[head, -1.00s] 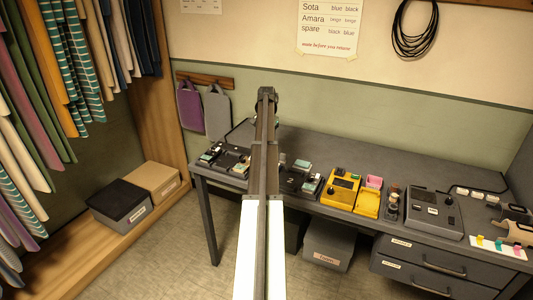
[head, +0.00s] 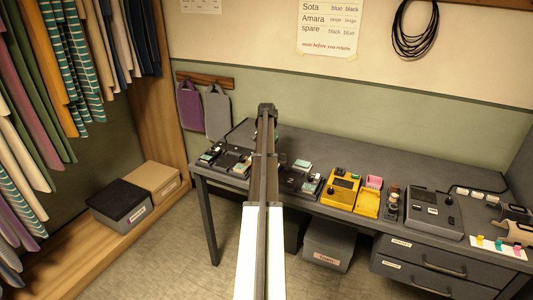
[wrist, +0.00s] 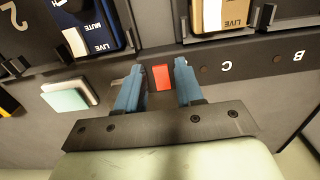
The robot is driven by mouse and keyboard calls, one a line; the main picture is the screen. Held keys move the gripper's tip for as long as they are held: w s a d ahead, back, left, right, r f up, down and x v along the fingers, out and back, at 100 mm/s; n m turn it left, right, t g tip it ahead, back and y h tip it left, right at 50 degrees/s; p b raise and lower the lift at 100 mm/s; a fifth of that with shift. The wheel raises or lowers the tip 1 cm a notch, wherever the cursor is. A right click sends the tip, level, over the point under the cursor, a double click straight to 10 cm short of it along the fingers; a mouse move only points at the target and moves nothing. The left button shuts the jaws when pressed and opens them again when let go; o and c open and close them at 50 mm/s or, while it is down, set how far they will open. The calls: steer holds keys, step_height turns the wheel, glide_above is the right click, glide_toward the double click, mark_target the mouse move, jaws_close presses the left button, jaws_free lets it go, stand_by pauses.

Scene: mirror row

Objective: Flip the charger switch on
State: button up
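In the wrist view, a red rocker-like switch (wrist: 161,77) sits on the dark front strip of the charger (wrist: 250,60). The strip bears the letters B and C. My gripper (wrist: 158,84) is open, with its two blue fingertips on either side of the red switch and nothing held between them. I cannot tell whether the fingertips touch the panel. Two packs sit in the charger: a dark blue one (wrist: 88,22) marked MUTE and LIVE, and a tan one (wrist: 224,14) marked LIVE. In the head view my arm hides the gripper and the switch.
A pale green-and-white block (wrist: 68,96) lies beside the charger. On the desk (head: 400,163), a yellow device (head: 341,188), a yellow tray (head: 368,203) and a grey console (head: 434,212) stand to the right. The desk's back strip is mostly clear.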

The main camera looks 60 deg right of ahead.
jaws_close()
steer(key=shift+d, duration=0.1)
steer(key=shift+d+r+y, duration=0.1)
steer(key=shift+d+y, duration=0.35)
steer(key=shift+y, duration=1.25)
steer(key=shift+o, duration=1)
jaws_free()
steer(key=shift+r, duration=0.1)
steer(key=v, duration=1.2)
